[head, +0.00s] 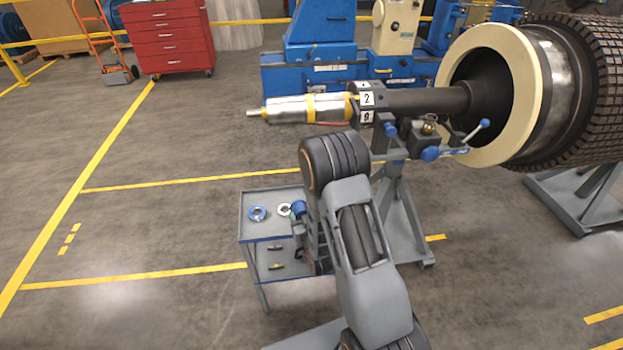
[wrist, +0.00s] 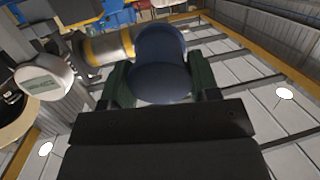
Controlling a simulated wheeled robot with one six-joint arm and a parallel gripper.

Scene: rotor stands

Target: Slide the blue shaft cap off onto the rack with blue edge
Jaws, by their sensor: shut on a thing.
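The blue shaft cap (wrist: 160,75) fills the space between the two dark green fingers in the wrist view. My gripper (wrist: 163,88) is shut on it. In the head view the blue cap (head: 298,208) shows small at the left of my arm, over the right part of the rack with blue edge (head: 246,227). I cannot tell whether the cap touches the rack top. My arm hides the rack's right side and most of my gripper. The silver shaft (head: 285,110) with yellow bands points left above the rack, apart from the cap.
Small dark parts (head: 275,247) lie lower. A grey rotor stand (head: 405,220) stands close on the right. The floor to the left is clear.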

